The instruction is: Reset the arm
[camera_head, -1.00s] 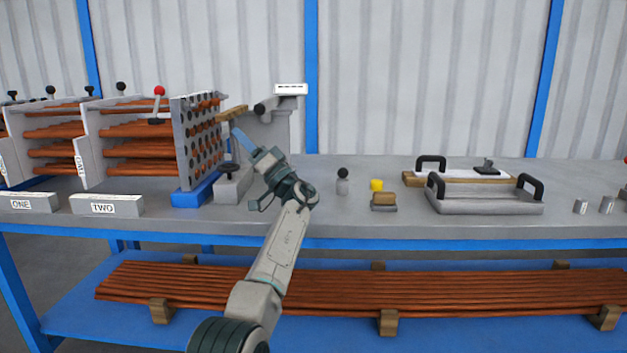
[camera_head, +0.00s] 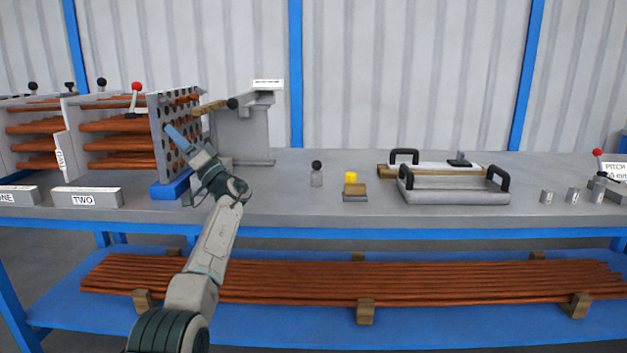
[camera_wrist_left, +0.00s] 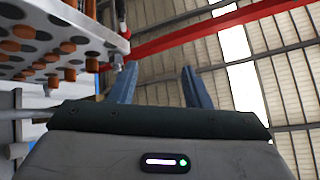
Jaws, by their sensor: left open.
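My left arm comes in from the lower left in the head view. Its gripper (camera_head: 178,136) points up and left, just in front of the grey perforated plate (camera_head: 166,137) that holds red-brown tube ends. In the left wrist view the two blue fingers of the gripper (camera_wrist_left: 158,85) stand apart with nothing between them. The perforated plate (camera_wrist_left: 88,18) shows there at the upper left, beside the fingers, with tube ends sticking out. I cannot tell if finger and plate touch. My right gripper is not in view.
Racks of tubes (camera_head: 112,145) and a label block TWO (camera_head: 87,197) stand left. A grey stand (camera_head: 243,135) rises close behind the gripper. A black-knobbed piece (camera_head: 317,177), a yellow piece (camera_head: 351,177) and a handled tray (camera_head: 452,194) stand right. The front bench strip is mostly clear.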

